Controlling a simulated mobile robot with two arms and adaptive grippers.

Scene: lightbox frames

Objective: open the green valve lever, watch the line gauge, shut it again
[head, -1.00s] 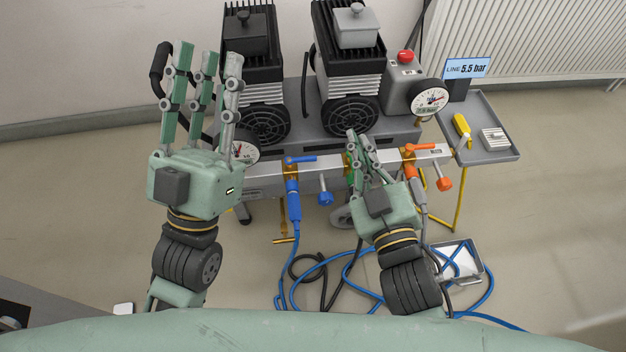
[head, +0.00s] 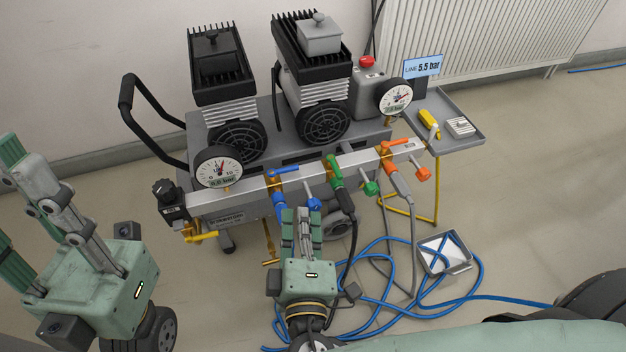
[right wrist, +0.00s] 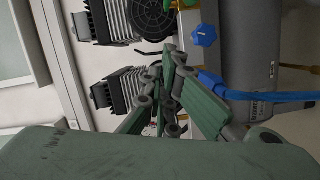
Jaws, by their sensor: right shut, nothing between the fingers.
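The green valve lever (head: 334,162) sits mid-way along the silver manifold; it seems to lie across the bar, unlike its blue and orange neighbours, but it blends with the green fitting below. The line display (head: 424,67) reads LINE 5.5 bar. A round dial (head: 393,96) stands left of it and another dial (head: 218,168) at the manifold's left end. My right gripper (head: 301,213) is shut and empty, below and left of the green lever, apart from it. In the right wrist view its fingers (right wrist: 170,75) meet. My left gripper (head: 14,190) is open at the left edge, partly cut off.
A blue lever (head: 286,169) and an orange lever (head: 397,143) flank the green one. The blue knob (right wrist: 204,36) shows near my right fingers in the wrist view. Hoses and a grey tray (head: 462,268) lie on the floor. A side shelf (head: 470,138) holds small items.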

